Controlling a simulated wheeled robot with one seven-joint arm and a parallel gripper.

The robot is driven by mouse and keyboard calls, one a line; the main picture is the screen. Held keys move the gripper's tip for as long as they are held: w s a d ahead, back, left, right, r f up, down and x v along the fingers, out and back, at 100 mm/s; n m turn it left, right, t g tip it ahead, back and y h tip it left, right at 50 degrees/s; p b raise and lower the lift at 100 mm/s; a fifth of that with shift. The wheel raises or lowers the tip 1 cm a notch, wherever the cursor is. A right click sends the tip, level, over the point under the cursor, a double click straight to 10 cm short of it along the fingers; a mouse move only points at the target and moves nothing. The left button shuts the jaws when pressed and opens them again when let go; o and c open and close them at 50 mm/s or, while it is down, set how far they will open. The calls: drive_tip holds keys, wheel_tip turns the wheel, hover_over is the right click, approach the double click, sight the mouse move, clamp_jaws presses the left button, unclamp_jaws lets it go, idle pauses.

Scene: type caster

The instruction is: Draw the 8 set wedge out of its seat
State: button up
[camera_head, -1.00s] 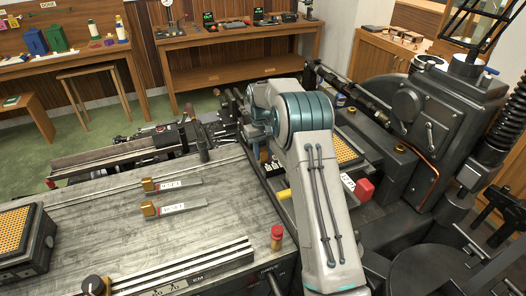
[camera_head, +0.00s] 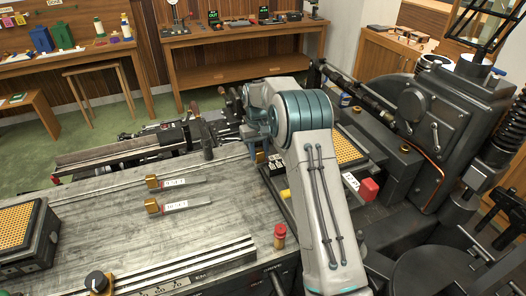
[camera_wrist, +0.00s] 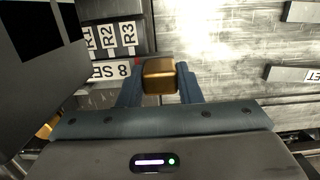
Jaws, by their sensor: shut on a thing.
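The 8 set wedge has a brass head (camera_wrist: 159,75), seen in the wrist view between the two fingers of my gripper (camera_wrist: 158,88). My gripper is shut on that head. A white label (camera_wrist: 112,70) reading "8 SE" lies just left of the head, partly covered by the left finger. How much of the wedge's bar sits in its seat cannot be told. In the head view my arm hides my gripper and the held wedge. Two other wedges, with brass heads and grey labelled bars, lie on the metal table: the rear one (camera_head: 182,182) and the front one (camera_head: 184,206).
Labels R1, R2 and R3 (camera_wrist: 110,37) stand beside the wedge's label. A red block (camera_head: 369,189) and a gold-topped grid tray (camera_head: 347,149) are right of my arm. The table's middle is clear.

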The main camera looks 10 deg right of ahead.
drive_tip(key=shift+s+a, duration=0.15)
drive_tip(key=shift+a, duration=0.6)
drive_tip(key=o, duration=1.2)
drive_tip(key=shift+r, duration=0.15)
wheel_tip(320, 180, up, 13)
drive_tip(key=w+b, duration=0.1)
drive_tip(key=w, duration=0.1)
drive_tip(key=s+d+r+t, duration=0.1)
drive_tip(key=s+r, duration=0.6)
drive_tip(key=s, duration=0.2)
drive_tip(key=s+d+f+t, duration=0.1)
drive_tip(key=s+f, duration=0.1)
drive_tip(key=s, duration=0.8)
drive_tip(key=s+d+f+m+t, duration=0.1)
drive_tip(key=s+f, duration=0.1)
drive_tip(key=s, duration=0.8)
drive_tip(key=s+d+f+m+t, duration=0.1)
drive_tip(key=s+t, duration=0.1)
drive_tip(key=s, duration=0.9)
drive_tip(key=shift+d+f, duration=0.15)
drive_tip(key=shift+f, duration=0.25)
